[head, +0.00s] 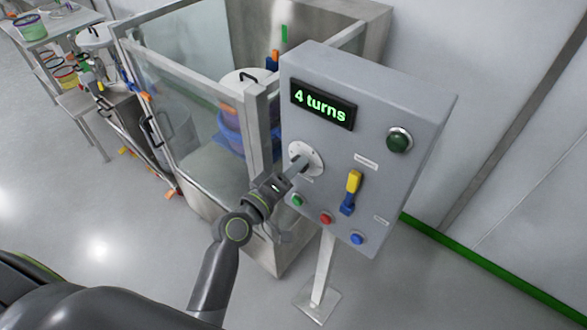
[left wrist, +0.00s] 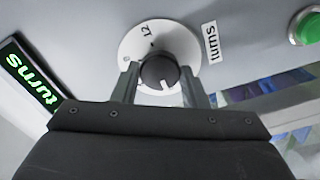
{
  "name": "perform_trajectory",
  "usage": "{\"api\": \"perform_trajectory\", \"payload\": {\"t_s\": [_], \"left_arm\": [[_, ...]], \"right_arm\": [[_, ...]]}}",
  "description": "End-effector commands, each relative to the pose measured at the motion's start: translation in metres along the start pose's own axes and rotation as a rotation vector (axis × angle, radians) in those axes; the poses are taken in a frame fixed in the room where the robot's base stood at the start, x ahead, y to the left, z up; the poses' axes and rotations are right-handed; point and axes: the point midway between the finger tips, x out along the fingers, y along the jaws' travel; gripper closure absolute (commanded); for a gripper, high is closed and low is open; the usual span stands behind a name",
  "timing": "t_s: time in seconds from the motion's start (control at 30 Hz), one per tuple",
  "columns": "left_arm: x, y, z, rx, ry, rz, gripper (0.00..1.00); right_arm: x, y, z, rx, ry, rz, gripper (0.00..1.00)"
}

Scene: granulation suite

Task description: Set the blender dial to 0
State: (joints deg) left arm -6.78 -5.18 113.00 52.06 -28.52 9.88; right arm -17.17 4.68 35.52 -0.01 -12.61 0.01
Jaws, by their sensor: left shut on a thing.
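The blender dial is a dark round knob (left wrist: 159,72) on a white disc (left wrist: 140,42) marked "12" and, at its left, what looks like a "0". A white line on the knob points down and slightly right in the left wrist view. In the head view the white disc (head: 313,153) is on the grey control box (head: 335,185), below a display (head: 322,104) reading "4 turns" in green. My left gripper (head: 298,166) is shut on the knob, one finger on each side in the left wrist view (left wrist: 160,88). My right gripper is not in view.
Floor at left is open.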

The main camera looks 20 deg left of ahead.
Motion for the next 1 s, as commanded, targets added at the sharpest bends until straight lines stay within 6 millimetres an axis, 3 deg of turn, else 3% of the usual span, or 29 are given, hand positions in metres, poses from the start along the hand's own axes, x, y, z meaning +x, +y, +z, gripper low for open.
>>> {"api": "perform_trajectory", "payload": {"t_s": [0.3, 0.33, 0.47, 0.8, 1.0], "left_arm": [[0.0, 0.0, 0.0, -0.005, 0.0, 0.0, 0.83], [0.0, 0.0, 0.0, -0.005, 0.0, 0.0, 0.57], [0.0, 0.0, 0.0, -0.004, 0.0, 0.0, 0.4], [-0.002, -0.001, 0.0, -0.003, 0.0, 0.0, 0.39], [-0.025, -0.004, 0.001, -0.002, 0.001, -0.002, 0.39]], "right_arm": [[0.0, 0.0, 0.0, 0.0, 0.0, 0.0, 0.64], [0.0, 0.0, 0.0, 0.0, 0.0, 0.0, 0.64], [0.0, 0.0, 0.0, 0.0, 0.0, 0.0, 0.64], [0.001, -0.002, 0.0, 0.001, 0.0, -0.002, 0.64], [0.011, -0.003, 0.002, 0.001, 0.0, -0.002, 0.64]]}}
